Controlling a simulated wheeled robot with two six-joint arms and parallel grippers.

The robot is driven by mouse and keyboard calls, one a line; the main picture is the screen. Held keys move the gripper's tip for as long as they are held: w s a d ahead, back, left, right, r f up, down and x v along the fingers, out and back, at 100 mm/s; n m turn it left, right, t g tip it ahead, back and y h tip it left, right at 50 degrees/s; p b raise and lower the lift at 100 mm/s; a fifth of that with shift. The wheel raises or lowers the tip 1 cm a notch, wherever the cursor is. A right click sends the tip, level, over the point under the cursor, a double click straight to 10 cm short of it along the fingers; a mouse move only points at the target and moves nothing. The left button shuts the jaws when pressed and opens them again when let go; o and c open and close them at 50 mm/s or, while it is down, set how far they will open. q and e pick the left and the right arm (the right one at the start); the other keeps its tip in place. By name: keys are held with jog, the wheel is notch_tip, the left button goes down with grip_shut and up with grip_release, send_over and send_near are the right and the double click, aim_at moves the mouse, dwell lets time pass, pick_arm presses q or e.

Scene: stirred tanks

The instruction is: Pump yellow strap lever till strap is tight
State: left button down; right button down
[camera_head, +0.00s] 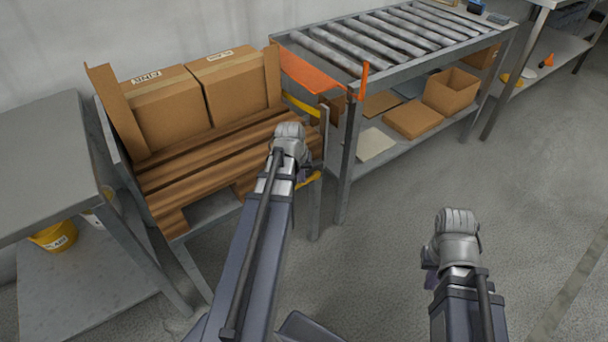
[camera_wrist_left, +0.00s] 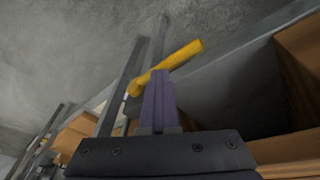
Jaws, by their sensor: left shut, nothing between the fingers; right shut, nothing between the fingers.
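A yellow lever (camera_wrist_left: 180,56) shows in the left wrist view, slanting up to the right just beyond my left gripper's fingertips (camera_wrist_left: 158,84). The fingers are together with nothing between them; I cannot tell whether they touch the lever. In the head view my left gripper (camera_head: 304,172) is in front of the pallet's right end, and a bit of yellow (camera_head: 308,181) shows beside it. A yellow strap (camera_head: 301,105) shows higher up, right of the boxes; its lower part is hidden. My right gripper (camera_head: 430,270) is shut and empty above the floor at lower right.
Two cardboard boxes (camera_head: 158,108) stand on a wooden pallet (camera_head: 200,170) on a metal frame. A roller conveyor table (camera_head: 347,75) with an orange guard (camera_head: 305,72) is to the right. A grey table (camera_head: 45,150) is at left. The floor at right is clear.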

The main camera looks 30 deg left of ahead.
aim_at(308, 180)
pick_arm(q)
jog(key=shift+s+a+f+b, duration=0.15)
jog(key=shift+s+f+b, duration=0.25)
jog(key=shift+f+b, duration=0.2)
dwell(0.6)
jog(key=shift+r, duration=0.1)
jog(key=shift+w+d+r+p, duration=0.2)
jog(key=shift+w+r+p, duration=0.35)
jog(key=shift+r+p, duration=0.35)
jog(key=shift+w+d+r+p, duration=0.25)
jog(key=shift+w+r+p, duration=0.25)
jog(key=shift+r+p, duration=0.4)
jog(key=shift+w+d+r+p, duration=0.2)
jog(key=shift+w+r+p, duration=0.35)
jog(key=shift+r+p, duration=0.35)
jog(key=r+p, duration=0.1)
jog(key=w+r+p, duration=0.1)
jog(key=p, duration=0.1)
jog(key=w+d+r+p, duration=0.1)
jog(key=r, duration=0.1)
jog(key=shift+w+r, duration=0.1)
jog(key=shift+w, duration=0.1)
